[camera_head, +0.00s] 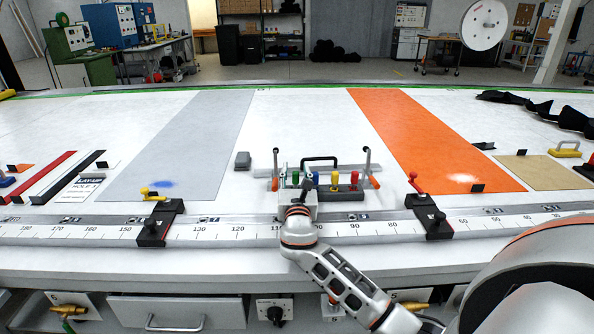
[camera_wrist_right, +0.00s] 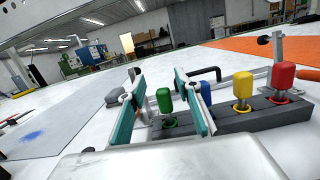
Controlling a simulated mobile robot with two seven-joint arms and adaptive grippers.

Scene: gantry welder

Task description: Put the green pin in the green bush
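The green pin (camera_wrist_right: 164,100) stands upright at the left end of a dark block (camera_wrist_right: 262,117) in the right wrist view. A green ring, the green bush (camera_wrist_right: 170,122), shows at its foot; the pin's stem appears to go down into it, though how deep is hidden. My right gripper (camera_wrist_right: 159,96) is open, with a teal-padded finger on each side of the pin and a visible gap to it. In the head view my right gripper (camera_head: 295,189) covers the block's left end. My left gripper is not in view.
Blue (camera_wrist_right: 205,87), yellow (camera_wrist_right: 242,85) and red (camera_wrist_right: 283,76) pins stand close to the right of the green one. A dark handle (camera_head: 320,160) and upright posts (camera_head: 367,163) surround the block. A grey box (camera_head: 242,160) lies left.

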